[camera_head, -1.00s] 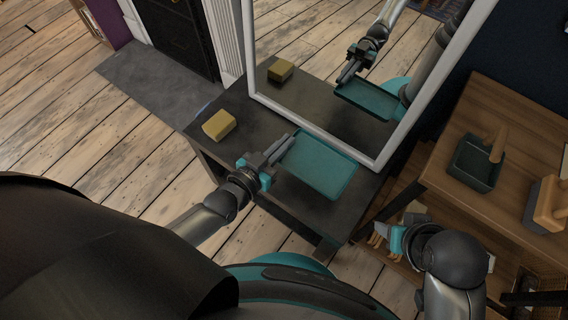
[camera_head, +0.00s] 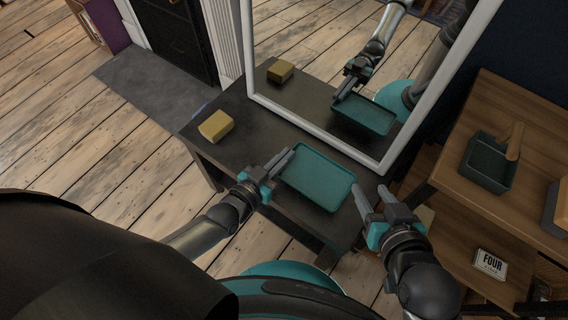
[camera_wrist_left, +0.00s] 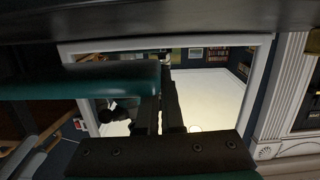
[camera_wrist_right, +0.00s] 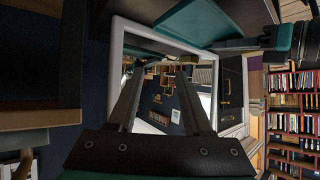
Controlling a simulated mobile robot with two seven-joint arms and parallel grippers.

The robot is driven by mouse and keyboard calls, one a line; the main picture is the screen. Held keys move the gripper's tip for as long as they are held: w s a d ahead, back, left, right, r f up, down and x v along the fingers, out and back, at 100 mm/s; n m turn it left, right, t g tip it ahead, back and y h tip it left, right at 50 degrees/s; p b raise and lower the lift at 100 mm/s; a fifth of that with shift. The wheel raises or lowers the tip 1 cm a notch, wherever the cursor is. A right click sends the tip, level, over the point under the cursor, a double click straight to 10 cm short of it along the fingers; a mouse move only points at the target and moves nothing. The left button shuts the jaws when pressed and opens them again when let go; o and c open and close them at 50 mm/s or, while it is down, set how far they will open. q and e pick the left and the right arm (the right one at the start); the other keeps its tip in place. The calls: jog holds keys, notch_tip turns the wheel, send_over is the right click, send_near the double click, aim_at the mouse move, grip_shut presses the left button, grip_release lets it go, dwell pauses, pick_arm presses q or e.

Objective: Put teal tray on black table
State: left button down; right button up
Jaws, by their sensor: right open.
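The teal tray (camera_head: 318,178) is level, over or on the black table (camera_head: 240,148); I cannot tell whether its underside touches the top. My left gripper (camera_head: 286,158) is at the tray's left edge, its fingers close together on the rim. The left wrist view shows the tray (camera_wrist_left: 80,82) running up to these fingers. My right gripper (camera_head: 371,192) is open and empty, just right of the tray and apart from it. In the right wrist view its two fingers (camera_wrist_right: 158,90) stand wide apart, with the tray (camera_wrist_right: 205,20) above them.
A yellow block (camera_head: 215,126) sits at the table's left part. A white-framed mirror (camera_head: 318,136) stands along the table's back and reflects tray and arm. A wooden shelf unit (camera_head: 490,215) with a dark green container (camera_head: 487,165) is close at right. Table between block and tray is clear.

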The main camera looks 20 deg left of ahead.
pick_arm(q)
jog(key=shift+f+b, duration=0.3)
jog(key=shift+f, duration=0.1)
jog(key=shift+f+b, duration=0.4)
jog(key=shift+f, duration=0.15)
jog(key=shift+f+b, duration=0.35)
jog(key=shift+f, duration=0.5)
pick_arm(e)
jog(key=shift+a+r+t+y, duration=0.35)
jog(key=shift+a+t, duration=0.3)
jog(key=shift+t, duration=0.1)
jog(key=shift+a+r+t+y, duration=0.4)
jog(key=shift+a+t, duration=0.2)
jog(key=shift+t, duration=0.2)
jog(key=shift+a+r+t+y, duration=0.35)
jog(key=shift+a+t, duration=0.3)
jog(key=shift+t, duration=0.1)
pick_arm(q)
jog(key=c, duration=1.1)
grip_release()
jog(key=shift+s, duration=0.1)
